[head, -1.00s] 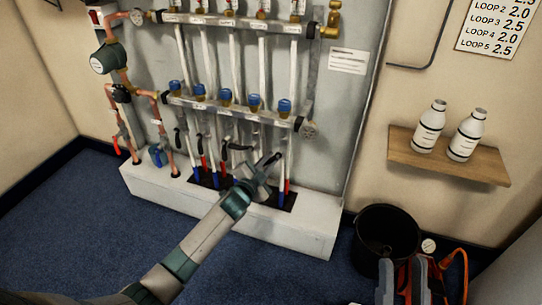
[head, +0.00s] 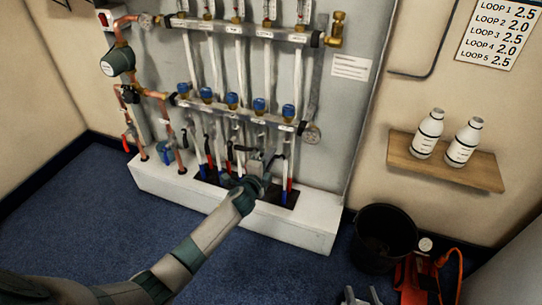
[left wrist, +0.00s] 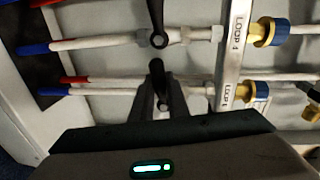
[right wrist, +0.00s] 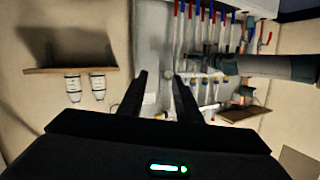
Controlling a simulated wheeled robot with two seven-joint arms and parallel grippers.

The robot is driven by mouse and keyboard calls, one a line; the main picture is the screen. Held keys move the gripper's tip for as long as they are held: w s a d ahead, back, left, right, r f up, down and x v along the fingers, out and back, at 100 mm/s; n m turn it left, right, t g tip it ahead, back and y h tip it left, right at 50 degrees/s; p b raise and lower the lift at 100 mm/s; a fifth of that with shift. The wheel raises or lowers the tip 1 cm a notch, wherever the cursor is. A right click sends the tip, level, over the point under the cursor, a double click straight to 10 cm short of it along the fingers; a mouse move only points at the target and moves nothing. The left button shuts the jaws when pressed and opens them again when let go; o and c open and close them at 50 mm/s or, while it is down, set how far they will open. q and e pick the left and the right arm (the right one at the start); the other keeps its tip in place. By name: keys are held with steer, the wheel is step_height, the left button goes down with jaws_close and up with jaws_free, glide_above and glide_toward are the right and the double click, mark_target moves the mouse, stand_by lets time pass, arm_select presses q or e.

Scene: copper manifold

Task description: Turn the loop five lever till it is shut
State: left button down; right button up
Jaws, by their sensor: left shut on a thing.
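The loop five lever (left wrist: 157,78) is a black handle in the left wrist view. It stands across its white pipe, with its round pivot near the pipe. My left gripper (left wrist: 158,100) is shut on this lever, with a finger on each side of it. In the head view, my left gripper (head: 260,168) is at the lower right of the manifold and hides the lever. My right gripper (right wrist: 162,92) is open and empty; only its tips (head: 362,297) show at the bottom of the head view.
The loop four lever (left wrist: 156,15) is close beside, also across its pipe. Blue-capped valves (head: 260,106) line the lower manifold bar (head: 236,114). A white plinth (head: 305,228) is below. A black bucket (head: 383,235) and a wooden shelf with two bottles (head: 440,168) are at right.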

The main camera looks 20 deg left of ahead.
arm_select(q)
steer(key=shift+r+m, duration=0.25)
steer(key=shift+m, duration=0.35)
arm_select(e)
steer(key=shift+s+d+f+g+h, duration=0.2)
steer(key=shift+f+g, duration=0.2)
steer(key=shift+f, duration=0.25)
steer(key=shift+s+d+f+g+h, duration=0.2)
steer(key=shift+f+g, duration=0.2)
steer(key=shift+f, duration=0.2)
arm_select(q)
steer(key=c, duration=1.7)
jaws_free()
